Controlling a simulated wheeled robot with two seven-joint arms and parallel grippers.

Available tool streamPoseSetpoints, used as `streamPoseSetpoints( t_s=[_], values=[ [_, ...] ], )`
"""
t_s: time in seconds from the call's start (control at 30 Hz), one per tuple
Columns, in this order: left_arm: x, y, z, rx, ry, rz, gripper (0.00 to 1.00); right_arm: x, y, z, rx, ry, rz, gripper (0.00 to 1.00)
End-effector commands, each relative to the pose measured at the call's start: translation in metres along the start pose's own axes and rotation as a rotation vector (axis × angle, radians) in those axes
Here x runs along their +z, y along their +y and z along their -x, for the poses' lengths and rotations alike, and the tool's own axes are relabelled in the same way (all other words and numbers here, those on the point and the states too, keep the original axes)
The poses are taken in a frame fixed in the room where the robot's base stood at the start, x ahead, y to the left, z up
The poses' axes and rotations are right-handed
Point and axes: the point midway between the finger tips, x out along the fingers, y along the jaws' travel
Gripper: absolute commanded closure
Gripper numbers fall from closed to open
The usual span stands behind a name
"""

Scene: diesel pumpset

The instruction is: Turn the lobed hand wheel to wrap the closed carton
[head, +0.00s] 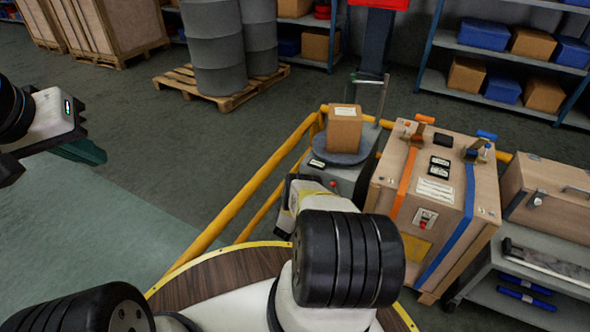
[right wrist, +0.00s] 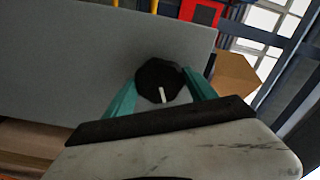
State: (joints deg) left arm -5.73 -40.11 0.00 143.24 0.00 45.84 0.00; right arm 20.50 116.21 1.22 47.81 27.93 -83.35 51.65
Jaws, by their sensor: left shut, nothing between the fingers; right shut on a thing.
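The closed brown carton (head: 345,128) stands upright on the round grey turntable (head: 338,153) of the wrapping machine in the head view. The lobed hand wheel (right wrist: 158,78) is black with a white mark, in front of a grey panel in the right wrist view. My right gripper (right wrist: 160,92) is shut on the hand wheel, with a teal finger on either side. In the head view my right arm hides the wheel and these fingers. My left gripper (head: 88,152) is shut and empty at the far left, well away from the machine.
A yellow rail (head: 245,197) runs in front of the machine. A large strapped wooden crate (head: 437,195) stands close to its right. A grey cart (head: 540,262) is at far right. Drums (head: 215,50) stand on a pallet behind. Floor on the left is clear.

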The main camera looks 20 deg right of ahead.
Motion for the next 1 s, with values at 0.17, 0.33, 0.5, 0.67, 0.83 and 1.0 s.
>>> streamPoseSetpoints(
  t_s=[0.17, 0.33, 0.5, 0.67, 0.83, 1.0],
  values=[
    [0.000, 0.000, 0.000, 0.000, 0.000, 0.000, 1.00, 0.000, 0.000, 0.000, 0.000, 0.000, 0.001, 0.14],
    [0.000, 0.000, 0.000, 0.000, 0.000, 0.000, 1.00, 0.000, 0.000, 0.000, 0.000, 0.000, 0.001, 0.14],
    [0.000, 0.000, 0.000, 0.000, 0.000, 0.000, 1.00, 0.000, 0.001, 0.005, 0.002, -0.001, 0.001, 0.14],
    [0.000, 0.000, 0.000, 0.000, 0.000, 0.000, 1.00, 0.001, 0.001, 0.028, 0.003, -0.004, 0.003, 0.14],
    [0.000, 0.000, 0.000, 0.000, 0.000, 0.000, 1.00, 0.001, 0.000, 0.057, 0.002, -0.002, 0.001, 0.14],
    [0.000, 0.000, 0.000, 0.000, 0.000, 0.000, 1.00, 0.000, 0.000, 0.074, 0.001, -0.001, 0.001, 0.14]
  ],
)
